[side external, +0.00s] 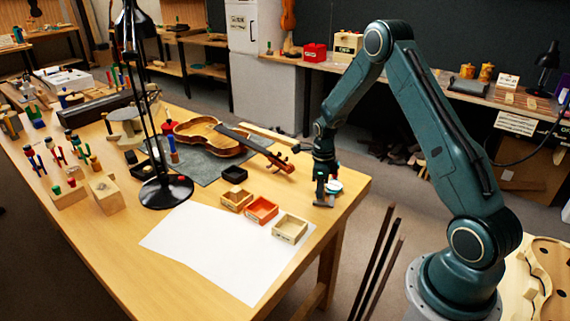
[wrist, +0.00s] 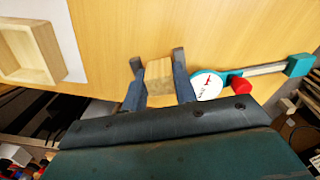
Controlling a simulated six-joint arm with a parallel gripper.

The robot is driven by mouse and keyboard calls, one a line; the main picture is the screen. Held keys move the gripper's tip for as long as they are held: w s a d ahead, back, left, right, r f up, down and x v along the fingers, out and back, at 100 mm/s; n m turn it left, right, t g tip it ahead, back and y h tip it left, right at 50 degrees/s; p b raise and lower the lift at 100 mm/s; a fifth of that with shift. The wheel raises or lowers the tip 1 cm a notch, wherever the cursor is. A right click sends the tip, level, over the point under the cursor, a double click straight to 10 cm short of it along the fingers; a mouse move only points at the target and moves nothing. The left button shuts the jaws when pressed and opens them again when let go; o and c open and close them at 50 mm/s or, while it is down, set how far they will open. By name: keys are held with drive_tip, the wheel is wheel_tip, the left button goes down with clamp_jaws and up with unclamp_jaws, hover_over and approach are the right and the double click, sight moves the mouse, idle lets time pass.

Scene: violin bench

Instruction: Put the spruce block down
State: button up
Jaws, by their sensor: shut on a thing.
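The spruce block (wrist: 160,82) is a small pale wooden block, seen in the wrist view between the two fingers of my gripper (wrist: 157,62). My gripper is shut on it, with a finger on each side. In the side external view my gripper (side external: 324,198) points down over the right end of the bench, right of the small trays. The block is too small or hidden to make out there. I cannot tell whether its underside touches the bench top.
A dial gauge (wrist: 206,86) with a teal body lies close beside the right finger. A pale tray (side external: 290,229), an orange tray (side external: 262,210) and a brown tray (side external: 237,199) stand left of my gripper by white paper (side external: 215,250). A violin (side external: 210,135) lies behind.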

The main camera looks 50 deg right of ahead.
drive_tip(key=shift+f, duration=0.2)
drive_tip(key=o, duration=1)
wheel_tip(320, 180, up, 12)
drive_tip(key=shift+r, duration=0.2)
idle(0.6)
